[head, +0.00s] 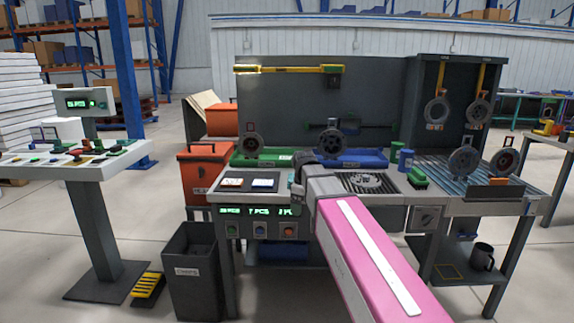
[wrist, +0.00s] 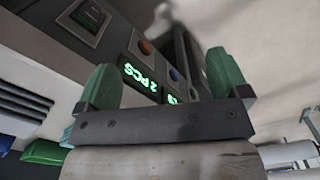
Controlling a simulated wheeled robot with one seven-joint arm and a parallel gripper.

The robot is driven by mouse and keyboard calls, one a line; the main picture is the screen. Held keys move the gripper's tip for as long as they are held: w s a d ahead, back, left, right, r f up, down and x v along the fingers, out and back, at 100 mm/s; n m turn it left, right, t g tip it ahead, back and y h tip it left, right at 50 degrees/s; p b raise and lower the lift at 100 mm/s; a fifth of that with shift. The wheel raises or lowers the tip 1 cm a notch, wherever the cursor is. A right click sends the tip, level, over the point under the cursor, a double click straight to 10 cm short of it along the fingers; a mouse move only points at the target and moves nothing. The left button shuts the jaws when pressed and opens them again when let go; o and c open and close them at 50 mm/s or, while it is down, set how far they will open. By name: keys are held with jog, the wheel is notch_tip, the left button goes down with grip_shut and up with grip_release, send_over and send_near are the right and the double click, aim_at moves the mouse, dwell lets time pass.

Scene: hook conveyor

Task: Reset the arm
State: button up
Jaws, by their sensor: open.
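My gripper (wrist: 162,84) shows in the wrist view with its two green fingertips wide apart and nothing between them. The fingers are hard to make out there.
A control stand (head: 95,220) is at left, with a dark bin (head: 193,285) beside the bench. Green (head: 262,159) and blue (head: 352,160) trays lie at the bench's back. Wheel-like parts hang in a dark rack (head: 425,75) at right.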

jog(key=s+d+f+m, duration=0.6)
jog(key=s+f, duration=0.2)
jog(key=f, duration=0.3)
jog(key=s+d+f+m, duration=0.6)
jog(key=s+d+f, duration=0.1)
jog(key=f, duration=0.5)
jog(key=shift+s, duration=0.45)
